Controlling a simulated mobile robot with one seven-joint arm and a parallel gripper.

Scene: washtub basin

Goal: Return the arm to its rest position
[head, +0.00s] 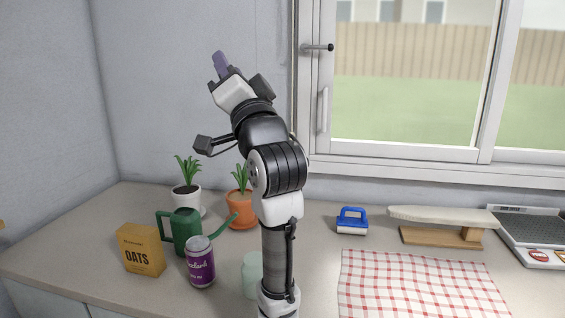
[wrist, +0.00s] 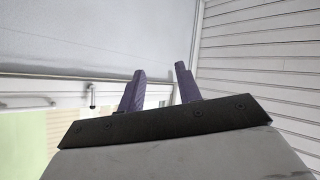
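My arm stands raised in the middle of the head view, above the counter. My gripper (head: 220,60) is at its upper end, in front of the wall to the left of the window, pointing up. In the wrist view, the two purple fingers of my gripper (wrist: 160,70) are spread apart with nothing between them. It is well clear of everything on the counter.
A counter (head: 75,245) holds an oats box (head: 142,250), purple can (head: 200,262), green watering can (head: 187,231), potted plants (head: 187,199) (head: 240,209), pale green container (head: 252,274), blue-handled brush (head: 352,221), small ironing board (head: 440,219) and checkered cloth (head: 415,285). The window (head: 405,165) is behind.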

